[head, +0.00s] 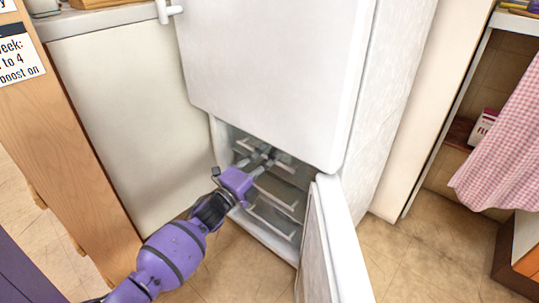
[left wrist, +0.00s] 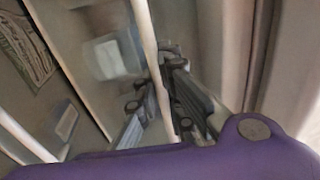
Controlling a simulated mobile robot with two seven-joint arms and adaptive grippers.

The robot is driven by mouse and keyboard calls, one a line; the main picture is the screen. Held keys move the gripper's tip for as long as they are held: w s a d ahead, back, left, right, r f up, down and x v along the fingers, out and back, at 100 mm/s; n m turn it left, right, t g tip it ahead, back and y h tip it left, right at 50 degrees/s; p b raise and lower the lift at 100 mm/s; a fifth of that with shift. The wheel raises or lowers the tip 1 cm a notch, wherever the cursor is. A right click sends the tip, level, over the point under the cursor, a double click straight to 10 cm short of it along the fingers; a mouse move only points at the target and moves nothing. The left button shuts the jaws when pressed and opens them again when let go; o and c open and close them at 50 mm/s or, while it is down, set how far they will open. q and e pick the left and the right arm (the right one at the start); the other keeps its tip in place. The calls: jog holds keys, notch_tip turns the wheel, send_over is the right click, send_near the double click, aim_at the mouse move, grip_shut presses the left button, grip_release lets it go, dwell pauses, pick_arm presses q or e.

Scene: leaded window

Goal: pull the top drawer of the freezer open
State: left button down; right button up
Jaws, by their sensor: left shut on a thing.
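The freezer compartment is the lower part of a white fridge-freezer, and its door (head: 335,245) stands open to the right. Inside are stacked clear drawers with pale bar handles. My left gripper (head: 267,158) reaches in from the lower left to the level of the top drawer (head: 287,167). In the left wrist view a pale handle bar (left wrist: 148,45) runs between the fingers of my left gripper (left wrist: 172,100), which are shut on it. The fingers hide part of the top drawer's front. I cannot tell how far the drawer is out. My right gripper is not in view.
The upper fridge door (head: 275,70) is shut above the opening. A white panel (head: 130,110) and a wooden cabinet side (head: 80,150) stand to the left. A pink checked cloth (head: 505,145) hangs at the right. Tiled floor (head: 425,255) is clear right of the freezer door.

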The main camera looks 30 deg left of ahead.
pick_arm(q)
jog(key=r+p+v, duration=0.3)
jog(key=p+v, duration=0.1)
jog(key=v, duration=1)
jog(key=s+r+p+v, duration=0.1)
jog(key=r+p+v, duration=0.2)
jog(key=v, duration=1.1)
jog(key=shift+s+a+p, duration=0.2)
jog(key=shift+s+p, duration=0.35)
jog(key=shift+p, duration=0.1)
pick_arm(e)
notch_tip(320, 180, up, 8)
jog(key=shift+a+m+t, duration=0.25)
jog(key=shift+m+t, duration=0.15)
pick_arm(q)
jog(key=shift+r, duration=0.15)
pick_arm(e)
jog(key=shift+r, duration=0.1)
pick_arm(q)
jog(key=c, duration=1.8)
grip_release()
jog(key=shift+c, duration=0.2)
jog(key=v, duration=1.2)
